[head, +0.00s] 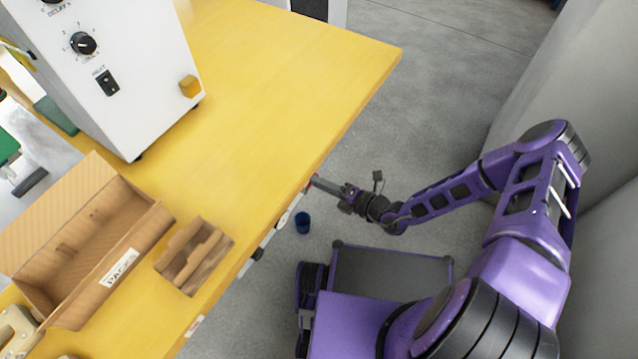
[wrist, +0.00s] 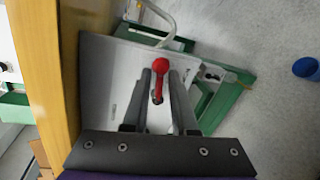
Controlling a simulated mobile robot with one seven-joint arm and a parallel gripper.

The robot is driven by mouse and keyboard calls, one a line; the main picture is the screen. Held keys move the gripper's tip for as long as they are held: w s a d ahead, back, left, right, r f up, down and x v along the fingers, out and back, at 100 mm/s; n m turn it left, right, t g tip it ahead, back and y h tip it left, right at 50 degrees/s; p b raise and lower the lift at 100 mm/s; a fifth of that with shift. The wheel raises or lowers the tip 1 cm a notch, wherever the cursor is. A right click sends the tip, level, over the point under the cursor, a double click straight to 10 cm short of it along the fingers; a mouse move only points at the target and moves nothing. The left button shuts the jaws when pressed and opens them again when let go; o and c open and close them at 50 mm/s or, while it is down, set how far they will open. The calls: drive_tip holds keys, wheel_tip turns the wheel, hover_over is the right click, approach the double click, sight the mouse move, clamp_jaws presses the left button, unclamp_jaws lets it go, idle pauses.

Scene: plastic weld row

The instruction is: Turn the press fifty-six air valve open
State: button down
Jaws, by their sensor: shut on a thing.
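The air valve shows as a red lever handle (wrist: 164,40) with a rounded end, on a pale grey panel (wrist: 98,95) beside the yellow table edge in the wrist view. My gripper (wrist: 161,76) is shut on the red handle, one dark finger on each side of it. The handle's rounded end sticks out beyond the fingertips. The valve body is mostly hidden, and no press number is readable.
The yellow table (head: 290,75) carries a white machine (head: 150,60), an open cardboard box (head: 70,275) and a small cardboard holder (head: 195,258). A blue cup (head: 303,222) is on the grey floor. A pale hose (wrist: 152,33) and green frame (wrist: 222,105) lie near the panel. A wall stands at right.

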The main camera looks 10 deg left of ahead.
drive_tip(key=shift+w+d+f+m+b, duration=0.15)
drive_tip(key=shift+f+m+b, duration=0.25)
drive_tip(key=shift+m, duration=0.5)
drive_tip(key=shift+w, duration=0.1)
drive_tip(key=c, duration=0.9)
unclamp_jaws()
drive_tip(key=shift+o, duration=0.2)
drive_tip(key=shift+g, duration=0.3)
drive_tip(key=p+v, duration=0.1)
drive_tip(key=v, duration=1.6)
drive_tip(key=shift+d, duration=0.15)
